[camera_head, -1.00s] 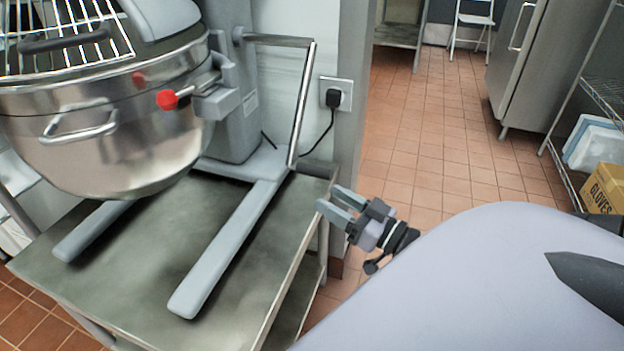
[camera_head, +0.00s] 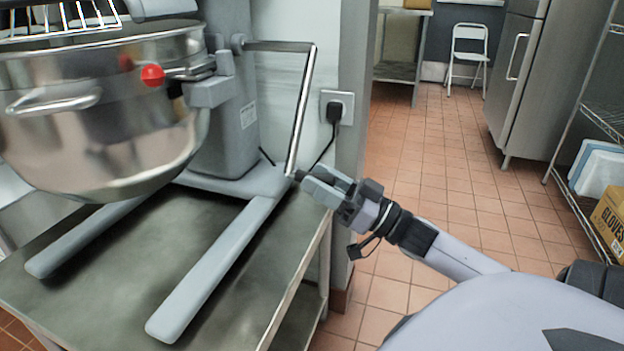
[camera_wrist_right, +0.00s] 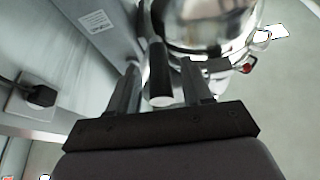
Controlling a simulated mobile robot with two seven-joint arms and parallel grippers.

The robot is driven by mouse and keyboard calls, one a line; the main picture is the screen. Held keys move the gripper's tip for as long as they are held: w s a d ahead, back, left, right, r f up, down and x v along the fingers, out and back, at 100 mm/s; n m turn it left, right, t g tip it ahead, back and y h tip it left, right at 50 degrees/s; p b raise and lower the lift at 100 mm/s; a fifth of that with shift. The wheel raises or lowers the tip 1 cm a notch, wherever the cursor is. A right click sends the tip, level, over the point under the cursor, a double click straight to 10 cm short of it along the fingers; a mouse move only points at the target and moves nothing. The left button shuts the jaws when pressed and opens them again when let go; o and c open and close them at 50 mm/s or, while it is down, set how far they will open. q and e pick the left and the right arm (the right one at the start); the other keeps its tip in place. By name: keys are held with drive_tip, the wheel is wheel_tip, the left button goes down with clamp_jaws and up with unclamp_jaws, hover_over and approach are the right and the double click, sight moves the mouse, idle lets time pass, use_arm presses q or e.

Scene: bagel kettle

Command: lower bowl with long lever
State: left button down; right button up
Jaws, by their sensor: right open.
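The steel mixer bowl (camera_head: 110,130) hangs at the left above the mixer's grey legs; it also shows at the top of the right wrist view (camera_wrist_right: 210,25). The long lever (camera_head: 301,105) is a bent metal bar that leaves the mixer's side and runs down to a dark handle. My right gripper (camera_head: 316,188) is at the lever's lower end and covers most of the handle in the head view. In the right wrist view the black handle (camera_wrist_right: 157,72), with a pale end, lies between the two open fingers, with a gap visible on each side. My left gripper is out of view.
A red knob (camera_head: 152,75) sticks out beside the bowl. The mixer stands on a metal table (camera_head: 225,300). A plug and socket (camera_head: 337,107) are on the wall behind the lever.

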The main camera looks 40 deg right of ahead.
drive_tip(key=shift+x, duration=1.1)
clamp_jaws()
